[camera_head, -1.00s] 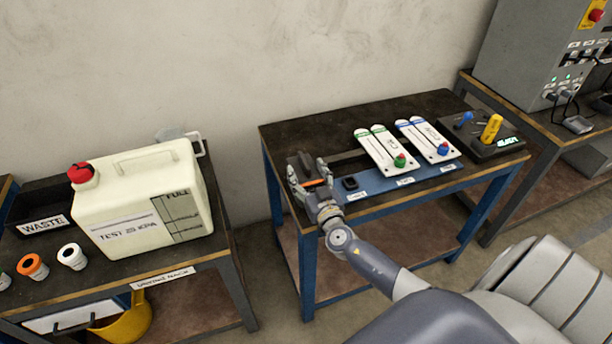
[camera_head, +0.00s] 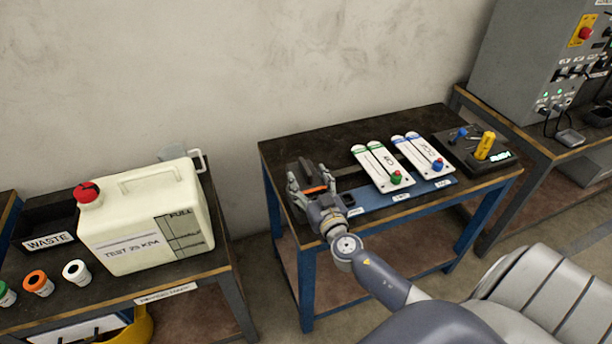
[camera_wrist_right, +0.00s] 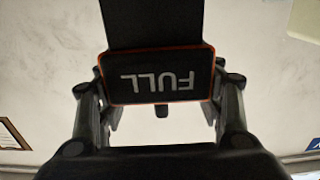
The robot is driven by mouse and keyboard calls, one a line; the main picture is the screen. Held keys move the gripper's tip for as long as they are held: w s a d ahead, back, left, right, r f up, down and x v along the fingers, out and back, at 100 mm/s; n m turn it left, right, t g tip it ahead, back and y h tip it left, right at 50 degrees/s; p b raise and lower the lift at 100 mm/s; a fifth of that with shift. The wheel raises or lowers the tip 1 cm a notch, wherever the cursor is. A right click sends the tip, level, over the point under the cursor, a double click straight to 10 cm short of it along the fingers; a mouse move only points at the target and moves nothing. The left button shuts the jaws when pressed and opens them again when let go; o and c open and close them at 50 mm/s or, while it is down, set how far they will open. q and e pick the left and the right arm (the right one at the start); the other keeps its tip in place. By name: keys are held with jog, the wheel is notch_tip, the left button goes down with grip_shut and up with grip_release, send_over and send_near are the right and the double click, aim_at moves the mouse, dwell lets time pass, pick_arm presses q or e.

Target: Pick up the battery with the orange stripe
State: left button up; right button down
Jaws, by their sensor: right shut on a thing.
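The battery with the orange stripe (camera_head: 316,189) is a dark block at the left end of the blue-legged table. In the right wrist view the battery (camera_wrist_right: 160,82) shows a black end face marked "FULL", upside down, with an orange edge around it. My right gripper (camera_head: 309,186) has its fingers on both sides of the battery and is shut on it. In the right wrist view the fingers (camera_wrist_right: 160,105) reach along its two sides. I cannot tell whether the battery is clear of the tabletop. My left gripper is not in view.
White panels with green (camera_head: 384,169) and blue (camera_head: 418,155) knobs lie right of the gripper. A dark box with a yellow handle (camera_head: 485,146) stands farther right. On the left table are a cream canister (camera_head: 150,222), a waste tray (camera_head: 47,241) and several small rolls.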

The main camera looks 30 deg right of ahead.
jog(key=r+b+v, duration=0.2)
jog(key=b+v, duration=0.3)
jog(key=v, duration=1)
jog(key=shift+s+b, duration=0.3)
jog(key=shift+b, duration=0.1)
jog(key=shift+a+f, duration=0.1)
jog(key=shift+a, duration=0.05)
